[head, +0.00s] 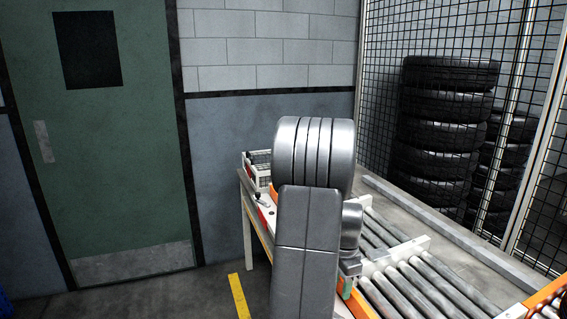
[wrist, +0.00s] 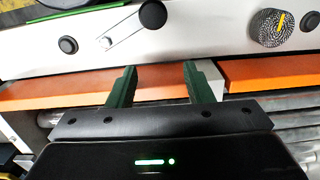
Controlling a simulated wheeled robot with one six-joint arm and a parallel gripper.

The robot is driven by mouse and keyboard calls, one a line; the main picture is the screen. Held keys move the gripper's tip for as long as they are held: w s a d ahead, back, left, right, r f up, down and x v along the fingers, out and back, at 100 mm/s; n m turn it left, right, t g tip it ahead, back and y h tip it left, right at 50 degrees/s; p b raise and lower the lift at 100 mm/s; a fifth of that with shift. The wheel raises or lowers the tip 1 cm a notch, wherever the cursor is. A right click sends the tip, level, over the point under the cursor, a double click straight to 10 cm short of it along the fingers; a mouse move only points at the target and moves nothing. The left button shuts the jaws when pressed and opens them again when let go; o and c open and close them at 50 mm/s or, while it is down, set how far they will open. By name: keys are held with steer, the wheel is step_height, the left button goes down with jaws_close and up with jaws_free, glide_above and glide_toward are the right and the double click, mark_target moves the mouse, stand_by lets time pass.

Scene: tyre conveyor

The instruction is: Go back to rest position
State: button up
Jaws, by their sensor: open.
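My gripper (wrist: 158,88) shows in the wrist view with its two dark green fingers apart and nothing between them. Its fingertips are over or in front of the orange rail (wrist: 75,88) of the conveyor; the exact gap cannot be told. Beyond them lies a light panel with a black round knob (wrist: 153,14), a small lever (wrist: 120,30) and a knurled dial with a yellow mark (wrist: 272,28).
The roller conveyor (head: 407,284) runs at the lower right. A white wire basket (head: 258,171) sits on the bench behind my arm. Stacked tyres (head: 440,135) stand behind a mesh fence. A green door (head: 125,190) is at the left, with bare floor and a yellow line (head: 239,295) before it.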

step_height(320, 180, up, 9)
steer(key=shift+f, duration=0.15)
stand_by(0.4)
